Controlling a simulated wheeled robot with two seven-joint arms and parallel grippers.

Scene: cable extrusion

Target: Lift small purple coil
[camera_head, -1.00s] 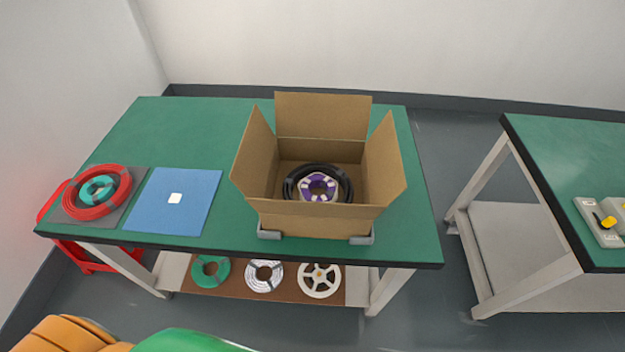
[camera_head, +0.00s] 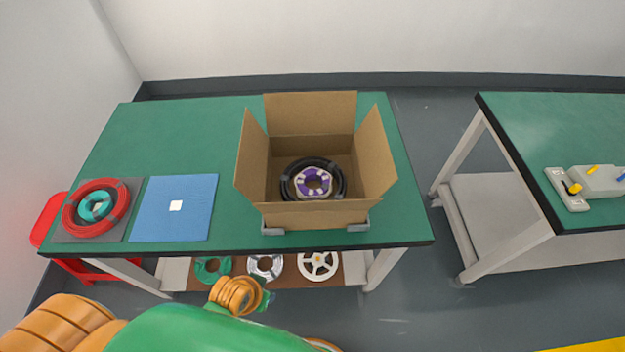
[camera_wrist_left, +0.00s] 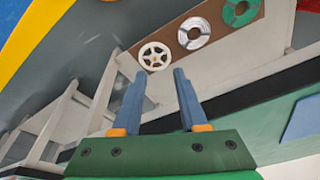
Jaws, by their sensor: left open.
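The small purple coil (camera_head: 315,177) lies in the open cardboard box (camera_head: 315,214) on the green table. It sits inside the ring of a larger black coil (camera_head: 288,189), with white parts around it. My left gripper (camera_wrist_left: 157,90) shows in the left wrist view with its two blue fingers apart and nothing between them. In the head view my left arm is low in front of the table, well short of the box, and its fingers are not clear there. My right gripper is not in view.
The box flaps stand up around its opening. A red coil (camera_head: 70,218) around a teal coil (camera_head: 109,206) lies on a grey mat at the left, beside a blue mat (camera_head: 195,220). Several spools rest on the lower shelf (camera_head: 236,266). A second table (camera_head: 520,125) stands right.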

